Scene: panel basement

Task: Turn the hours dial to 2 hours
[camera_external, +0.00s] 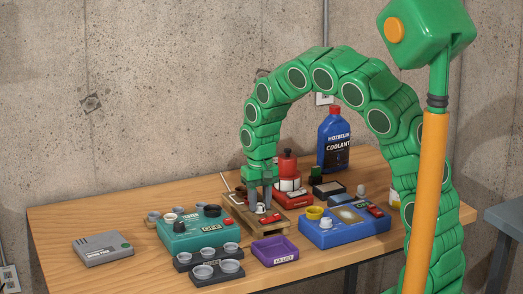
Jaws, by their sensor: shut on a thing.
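My gripper (261,205) points straight down over a small wooden stand (285,228) in the middle of the table. Its fingers are shut on a small pale knob (261,209) on this stand, which looks like a dial. The fingers partly hide the knob. Hour marks and the dial's setting are too small to read. Other knobs show: a dark one (179,226) on the teal box (195,240) at left, and a white one (326,222) on the blue box (345,238) at right. I cannot tell which dial is marked for hours.
A purple tray (275,251) and a dark rack with grey cups (204,271) stand in front. A red device (288,168) and a blue coolant bottle (334,143) stand behind. A grey box (103,250) lies at left.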

